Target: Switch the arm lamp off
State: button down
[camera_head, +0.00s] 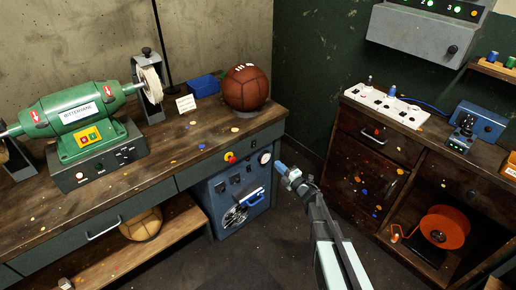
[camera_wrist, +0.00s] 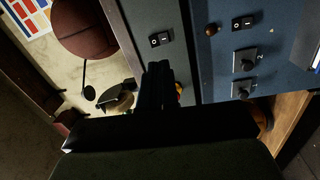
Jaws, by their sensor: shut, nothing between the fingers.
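My gripper (camera_head: 283,169) is shut and empty in front of the bench's right end. In the wrist view its dark fingers (camera_wrist: 158,85) point at the grey bench front. A small black rocker switch (camera_wrist: 160,39) on that front lies just beyond the fingertips; contact cannot be told. A red and yellow button (camera_head: 230,157) is partly hidden behind the fingers in the wrist view (camera_wrist: 179,90). No lamp is clearly recognisable; a thin black post (camera_head: 160,45) rises behind the bench. No label shows which switch belongs to the lamp.
The blue unit (camera_head: 234,197) under the bench has another rocker (camera_wrist: 242,22) and two knobs (camera_wrist: 244,58). A brown leather ball (camera_head: 246,88) and a green grinder (camera_head: 88,119) stand on the bench. A cabinet (camera_head: 370,160) stands right; floor between is open.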

aim_at(254, 143)
jog(key=shift+s+a+r+n+y, duration=0.4)
jog(key=shift+r+n+y, duration=0.15)
jog(key=shift+n, duration=0.25)
jog(key=shift+w, duration=0.1)
jog(key=x, duration=1.3)
jog(key=shift+f, duration=0.2)
jog(key=shift+w+a, duration=0.25)
jog(key=shift+a, duration=0.1)
jog(key=shift+r, duration=0.1)
jog(key=shift+w+a+r, duration=0.1)
jog(key=shift+w+a, duration=0.1)
jog(key=s+d+r, duration=0.1)
jog(key=s+d, duration=0.9)
jog(key=shift+r, duration=0.35)
